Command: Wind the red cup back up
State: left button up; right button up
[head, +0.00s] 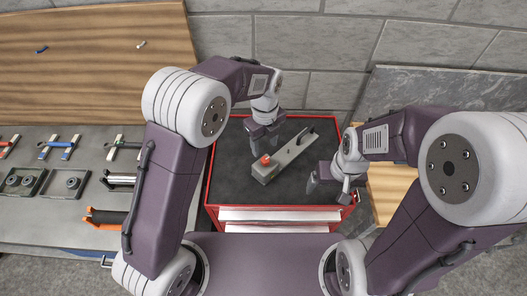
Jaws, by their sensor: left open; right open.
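A small red part (265,159), which looks like the red cup, sits at the near left end of a long grey bar-shaped tool (286,158). The tool lies slantwise on the dark top of a red cabinet (228,178), with a black fitting at its far right end. My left gripper (262,138) is open, above and just behind the red part, apart from it as far as I can tell. My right gripper (328,187) is open and empty, to the right of the tool near the cabinet's right edge. The red part's underside is hidden.
A grey bench (38,215) on the left carries several clamps and dark trays, with an orange-handled tool (104,217) near its right edge. A wooden board (100,60) stands behind it. A grey stone slab (440,90) leans at the right. The cabinet top's left part is clear.

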aim_at(265, 159)
pick_arm(q)
jog(key=f, duration=0.2)
jog(key=w+f+p, duration=0.1)
jog(key=f, duration=0.2)
jog(key=f+p, duration=0.1)
jog(key=f, duration=0.2)
jog(key=shift+w+d+f, duration=0.1)
jog(key=shift+w+d, duration=0.05)
jog(key=shift+d, duration=0.05)
jog(key=shift+s+a+f, duration=0.1)
jog(key=shift+s+f, duration=0.1)
jog(key=shift+f, duration=0.3)
jog(key=shift+w, duration=0.2)
jog(key=c, duration=0.8)
grip_shut()
pick_arm(e)
jog(key=shift+w+d+r, duration=0.15)
jog(key=shift+w+r, duration=0.45)
jog(key=shift+r, duration=0.3)
